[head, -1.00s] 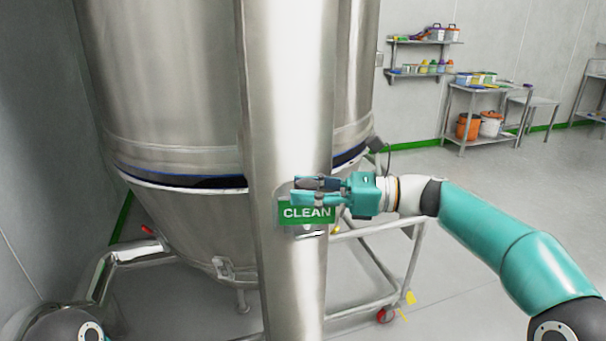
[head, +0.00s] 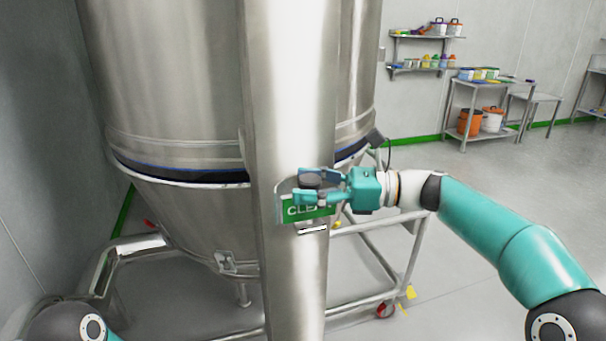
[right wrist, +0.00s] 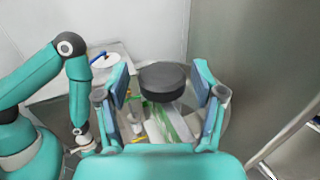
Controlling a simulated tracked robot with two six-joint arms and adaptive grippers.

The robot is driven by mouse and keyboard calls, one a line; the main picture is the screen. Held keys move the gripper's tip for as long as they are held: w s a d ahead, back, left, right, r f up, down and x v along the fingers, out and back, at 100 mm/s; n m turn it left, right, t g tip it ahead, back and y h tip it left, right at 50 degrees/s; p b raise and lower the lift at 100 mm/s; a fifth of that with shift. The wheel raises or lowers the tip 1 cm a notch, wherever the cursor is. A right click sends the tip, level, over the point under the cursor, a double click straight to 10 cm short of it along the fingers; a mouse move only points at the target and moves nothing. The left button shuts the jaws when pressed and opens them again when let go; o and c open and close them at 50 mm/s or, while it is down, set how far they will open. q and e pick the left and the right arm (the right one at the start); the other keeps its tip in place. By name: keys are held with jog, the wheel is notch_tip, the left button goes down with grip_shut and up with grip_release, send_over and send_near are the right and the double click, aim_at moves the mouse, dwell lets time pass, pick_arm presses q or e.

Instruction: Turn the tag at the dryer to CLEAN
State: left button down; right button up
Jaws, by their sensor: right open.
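The green tag (head: 297,211) with white CLEAN lettering hangs at the front of the dryer's steel column (head: 290,110). Its face is toward the head camera, and the last letters are covered by a finger. A dark round knob (head: 310,181) sits just above the tag; it also shows in the right wrist view (right wrist: 163,80). My right gripper (head: 308,184) is open, with its fingers on either side of the knob. I cannot tell whether they touch it. My left arm shows in part, but its gripper is not clearly seen.
The large steel dryer vessel (head: 175,90) stands behind the column. A wheeled frame (head: 375,262) with a red caster is to the right. Wall shelves (head: 425,69) and a steel table (head: 487,84) with containers are further back. The floor at right is clear.

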notch_tip(320, 180, up, 10)
jog(key=shift+f, duration=0.2)
dwell(0.5)
